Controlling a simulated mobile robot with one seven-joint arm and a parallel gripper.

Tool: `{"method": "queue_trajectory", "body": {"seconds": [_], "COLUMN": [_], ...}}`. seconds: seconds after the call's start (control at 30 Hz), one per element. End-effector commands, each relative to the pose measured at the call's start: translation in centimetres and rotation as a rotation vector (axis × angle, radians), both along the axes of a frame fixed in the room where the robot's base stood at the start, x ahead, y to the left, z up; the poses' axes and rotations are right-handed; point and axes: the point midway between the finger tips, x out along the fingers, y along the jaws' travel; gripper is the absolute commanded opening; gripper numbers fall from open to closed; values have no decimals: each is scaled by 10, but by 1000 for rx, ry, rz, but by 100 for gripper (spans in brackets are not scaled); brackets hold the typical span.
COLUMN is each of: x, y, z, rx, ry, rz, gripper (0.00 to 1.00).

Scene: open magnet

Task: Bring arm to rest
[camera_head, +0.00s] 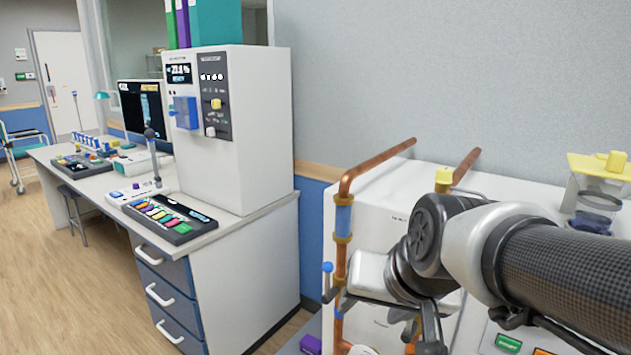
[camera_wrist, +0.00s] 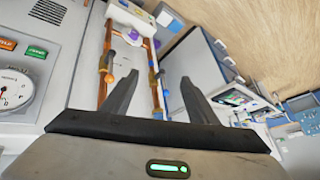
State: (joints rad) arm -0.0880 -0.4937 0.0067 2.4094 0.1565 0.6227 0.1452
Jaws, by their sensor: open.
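My arm (camera_head: 545,262) reaches in from the right edge of the head view, bent at a grey joint, in front of a white cabinet with copper pipes. My gripper (camera_wrist: 157,88) shows in the wrist view with its two dark fingers spread apart and nothing between them. In the head view the gripper hangs low near the bottom edge, partly hidden by my own arm links and cut off by the frame. The copper pipe (camera_head: 343,215) stands just left of it; I cannot tell the exact gap.
The white cabinet (camera_head: 385,190) carries a yellow-topped clear vessel (camera_head: 597,195) at right. A desk (camera_head: 245,255) with a tall white instrument (camera_head: 255,130), a monitor (camera_head: 145,108) and a keypad (camera_head: 170,217) stands left. The wooden floor (camera_head: 60,290) at left is free.

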Motion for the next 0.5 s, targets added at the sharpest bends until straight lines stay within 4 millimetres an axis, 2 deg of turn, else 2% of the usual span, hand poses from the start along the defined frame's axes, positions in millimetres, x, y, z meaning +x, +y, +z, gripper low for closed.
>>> {"method": "queue_trajectory", "body": {"seconds": [0.1,0.3,0.37,0.5], "x": [-38,-95,-93,-93], "y": [-24,-58,-57,-56], "z": [1,-4,20,49], "rx": [-91,-228,-227,-224], "ry": [26,92,96,96], "rz": [39,89,93,92], "gripper": [54,54,54,54]}}
